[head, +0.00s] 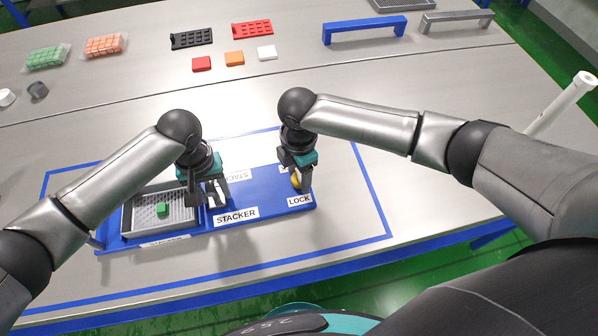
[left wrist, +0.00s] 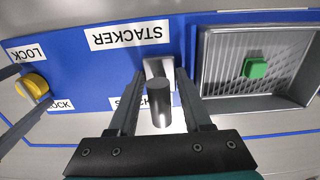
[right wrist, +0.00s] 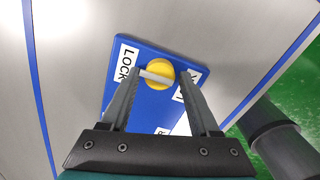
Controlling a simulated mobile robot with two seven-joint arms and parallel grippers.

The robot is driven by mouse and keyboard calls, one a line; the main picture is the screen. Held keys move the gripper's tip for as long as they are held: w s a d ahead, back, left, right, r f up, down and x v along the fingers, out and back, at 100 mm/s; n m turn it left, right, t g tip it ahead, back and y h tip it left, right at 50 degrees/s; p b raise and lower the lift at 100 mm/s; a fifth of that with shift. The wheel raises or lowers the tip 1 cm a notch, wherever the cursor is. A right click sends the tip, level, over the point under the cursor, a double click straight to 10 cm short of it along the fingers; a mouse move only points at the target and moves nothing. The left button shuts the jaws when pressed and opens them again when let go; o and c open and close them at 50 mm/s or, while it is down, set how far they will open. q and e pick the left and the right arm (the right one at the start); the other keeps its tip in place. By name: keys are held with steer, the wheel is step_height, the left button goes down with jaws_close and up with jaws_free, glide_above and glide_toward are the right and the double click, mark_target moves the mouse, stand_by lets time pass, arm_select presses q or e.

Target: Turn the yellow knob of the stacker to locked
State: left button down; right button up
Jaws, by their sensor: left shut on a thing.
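The blue stacker (head: 265,208) lies on the table with a STACKER label. Its yellow knob (right wrist: 160,73) sits at the end between a LOCK label (right wrist: 127,62) and a partly hidden label (right wrist: 193,84). A pale bar crosses the knob; which label it marks I cannot tell. My right gripper (right wrist: 160,78) is open with its fingers on either side of the knob; contact is unclear. The knob also shows in the left wrist view (left wrist: 32,87).
A grey ribbed tray (head: 128,225) holding a green block (head: 162,209) stands left of my left gripper. Blue (head: 365,29) and grey (head: 457,20) handles, coloured blocks and bagged pieces lie at the back.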

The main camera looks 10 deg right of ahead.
mark_target(299, 178)
steer(key=shift+o, duration=0.8)
step_height(299, 178, up, 12)
arm_select(q)
steer(key=shift+c, duration=1.3)
jaws_free()
steer(key=shift+a, duration=0.1)
